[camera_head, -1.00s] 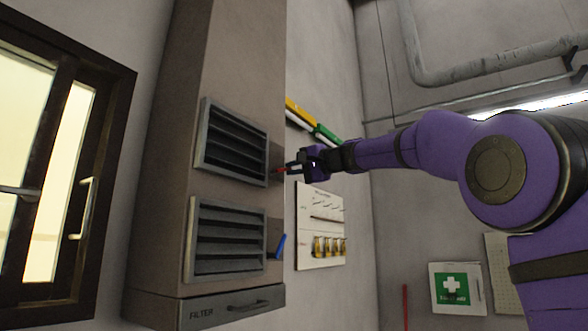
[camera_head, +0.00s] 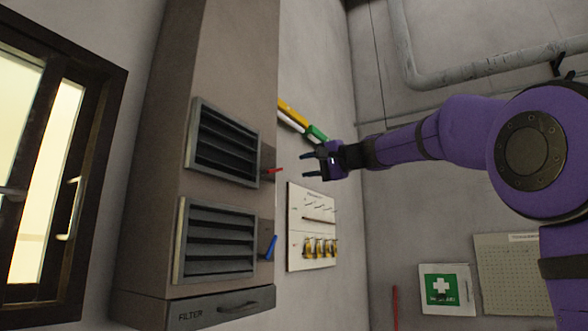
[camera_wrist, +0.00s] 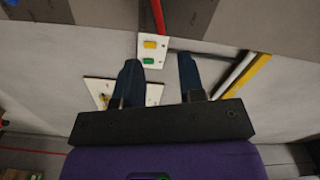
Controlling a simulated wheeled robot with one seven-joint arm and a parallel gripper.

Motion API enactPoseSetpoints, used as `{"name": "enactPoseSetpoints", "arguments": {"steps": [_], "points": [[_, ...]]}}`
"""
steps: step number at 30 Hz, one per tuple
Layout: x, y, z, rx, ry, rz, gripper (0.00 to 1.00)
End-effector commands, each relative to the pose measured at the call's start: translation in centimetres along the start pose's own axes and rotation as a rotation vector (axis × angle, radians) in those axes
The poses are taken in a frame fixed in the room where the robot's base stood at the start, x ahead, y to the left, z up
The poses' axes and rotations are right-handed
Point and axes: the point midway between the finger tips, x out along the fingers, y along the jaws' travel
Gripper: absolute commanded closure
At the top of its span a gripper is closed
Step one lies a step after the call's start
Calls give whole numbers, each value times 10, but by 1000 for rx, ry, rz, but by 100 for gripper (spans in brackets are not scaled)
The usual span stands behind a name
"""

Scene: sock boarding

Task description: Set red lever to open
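The red lever (camera_head: 273,171) sticks out to the right from the side of the tall grey-brown cabinet, beside the upper vent, in the head view. It points nearly level, with its tip slightly raised. In the wrist view a red bar (camera_wrist: 158,14), likely this lever, shows at the top edge, beyond the fingertips. My gripper (camera_head: 304,165) is open and empty, to the right of the lever and apart from it. Its two dark fingers (camera_wrist: 160,72) are spread in the wrist view with nothing between them.
A blue lever (camera_head: 270,246) tilts upward beside the lower vent (camera_head: 217,240). The upper vent (camera_head: 224,143) is above it. A white board with hooks (camera_head: 312,228) hangs on the wall behind. Yellow and green bars (camera_head: 316,132) are behind my gripper. A window (camera_head: 50,180) is at left.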

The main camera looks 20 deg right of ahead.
Motion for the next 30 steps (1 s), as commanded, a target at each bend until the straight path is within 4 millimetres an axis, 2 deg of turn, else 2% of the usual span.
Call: {"name": "enactPoseSetpoints", "arguments": {"steps": [3, 9, 27, 30], "points": [[-18, 0, 0, 0, 2, 0, 64], [-33, 0, 0, 0, 0, 0, 64], [-35, 1, 0, 0, -1, 1, 64], [-36, 7, 10, -7, -10, 28, 64]]}}
